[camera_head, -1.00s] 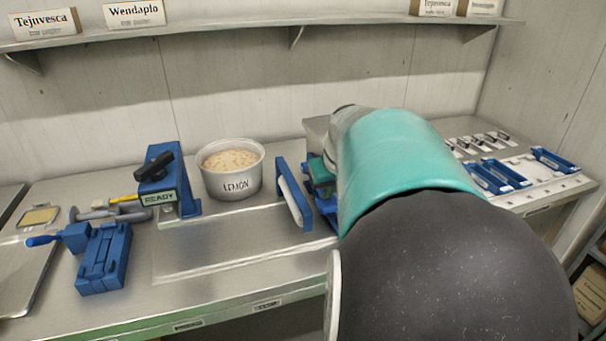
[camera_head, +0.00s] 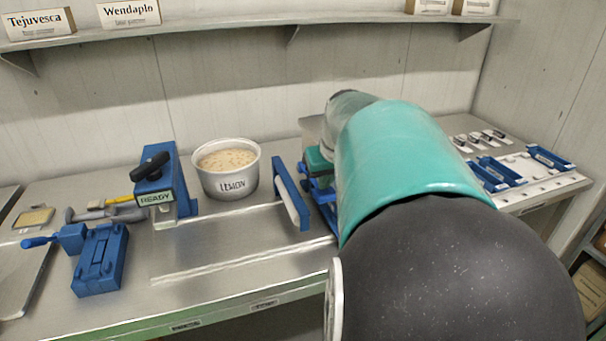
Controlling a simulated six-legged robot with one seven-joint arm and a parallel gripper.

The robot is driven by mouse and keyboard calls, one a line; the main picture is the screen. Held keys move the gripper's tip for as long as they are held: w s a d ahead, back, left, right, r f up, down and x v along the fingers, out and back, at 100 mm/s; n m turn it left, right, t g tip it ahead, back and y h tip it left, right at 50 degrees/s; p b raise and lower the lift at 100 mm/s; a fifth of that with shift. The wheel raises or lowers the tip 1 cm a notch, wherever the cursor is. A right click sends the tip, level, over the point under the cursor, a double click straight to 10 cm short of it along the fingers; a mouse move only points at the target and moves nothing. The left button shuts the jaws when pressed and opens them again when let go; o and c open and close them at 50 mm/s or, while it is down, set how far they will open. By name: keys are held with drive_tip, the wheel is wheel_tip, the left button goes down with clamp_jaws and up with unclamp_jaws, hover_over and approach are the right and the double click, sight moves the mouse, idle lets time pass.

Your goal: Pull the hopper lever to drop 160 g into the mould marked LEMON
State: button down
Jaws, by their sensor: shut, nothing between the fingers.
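I cannot tell whether this handle is the hopper lever. No hopper is clearly visible. My teal and black arm covers the right-centre of the view and hides part of the bench. My gripper is not visible; my arm hides whatever is behind it.
An upright blue plate (camera_head: 291,196) stands right of the tub. A blue clamp-like device (camera_head: 100,257) with a blue handle lies at the left. Blue trays (camera_head: 501,171) lie at the right. A shelf (camera_head: 230,28) with name cards runs above. The front middle bench is clear.

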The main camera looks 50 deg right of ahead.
wheel_tip(320, 180, up, 7)
idle(0.7)
idle(0.7)
drive_tip(key=w+a+f+n+t+y, duration=0.1)
drive_tip(key=w+a+f+n, duration=0.1)
drive_tip(key=a, duration=0.7)
drive_tip(key=w+a+f+n, duration=0.1)
drive_tip(key=a, duration=0.9)
drive_tip(key=s+a+f+n, duration=0.1)
drive_tip(key=s+a+f, duration=0.1)
drive_tip(key=a, duration=0.6)
drive_tip(key=s+a+f+n+y, duration=0.1)
drive_tip(key=s+a+f+n, duration=0.1)
drive_tip(key=a+f, duration=0.3)
drive_tip(key=s+a, duration=0.1)
drive_tip(key=a, duration=0.2)
drive_tip(key=shift+s+a+t, duration=0.2)
drive_tip(key=shift+a+t, duration=0.1)
drive_tip(key=shift+a, duration=0.05)
